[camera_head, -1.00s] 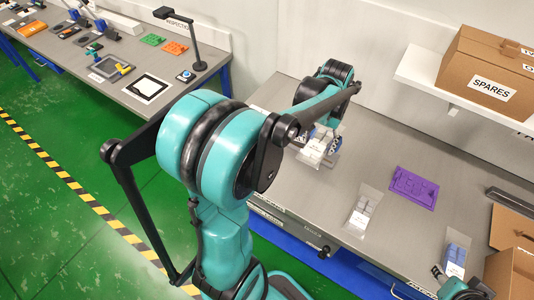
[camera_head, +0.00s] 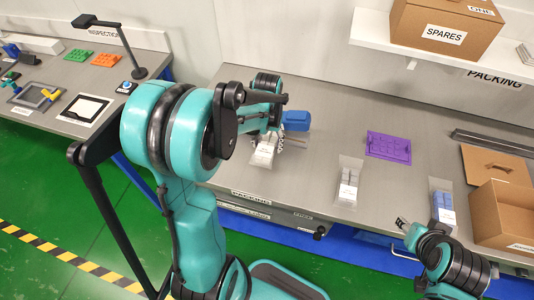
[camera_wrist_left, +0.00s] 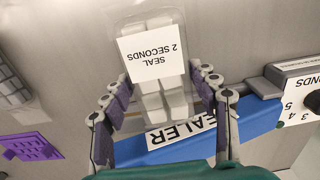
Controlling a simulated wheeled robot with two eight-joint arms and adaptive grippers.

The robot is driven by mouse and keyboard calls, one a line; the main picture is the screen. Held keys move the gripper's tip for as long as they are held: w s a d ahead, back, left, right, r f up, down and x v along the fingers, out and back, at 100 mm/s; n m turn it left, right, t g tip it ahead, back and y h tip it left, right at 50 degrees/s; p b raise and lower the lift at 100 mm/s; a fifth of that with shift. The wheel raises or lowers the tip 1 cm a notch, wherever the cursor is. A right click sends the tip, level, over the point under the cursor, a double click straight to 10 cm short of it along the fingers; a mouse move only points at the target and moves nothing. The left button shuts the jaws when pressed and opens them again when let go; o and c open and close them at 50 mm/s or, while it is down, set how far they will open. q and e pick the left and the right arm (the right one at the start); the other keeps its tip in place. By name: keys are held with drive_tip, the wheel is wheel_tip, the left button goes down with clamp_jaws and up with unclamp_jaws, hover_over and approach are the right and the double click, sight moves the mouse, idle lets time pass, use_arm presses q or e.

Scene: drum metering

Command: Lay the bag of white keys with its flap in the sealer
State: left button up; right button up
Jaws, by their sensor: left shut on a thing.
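The bag of white keys (camera_wrist_left: 150,22) is clear and carries a white label reading "SEAL 2 SECONDS"; it also shows in the head view (camera_head: 263,153). My left gripper (camera_wrist_left: 163,92) is shut on this bag, with purple-padded fingers on both sides. The blue sealer (camera_wrist_left: 255,118) lies across and below the bag in the wrist view; its blue part shows just right of the gripper in the head view (camera_head: 296,121). I cannot tell whether the flap lies in the sealer. My right gripper (camera_head: 402,225) is at the table's front edge, its opening unclear.
Another clear bag (camera_head: 349,171) and a bag of blue keys (camera_head: 443,212) lie on the grey table. A purple tray (camera_head: 388,147) lies behind them. An open carton (camera_head: 500,218) stands at the right. A dial box (camera_wrist_left: 300,92) is right of the sealer.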

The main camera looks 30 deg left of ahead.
sight(267, 152)
use_arm(q)
drive_tip(key=shift+f+b, duration=0.7)
drive_tip(key=shift+f, duration=1.65)
drive_tip(key=shift+f, duration=0.15)
drive_tip(key=o, duration=1.3)
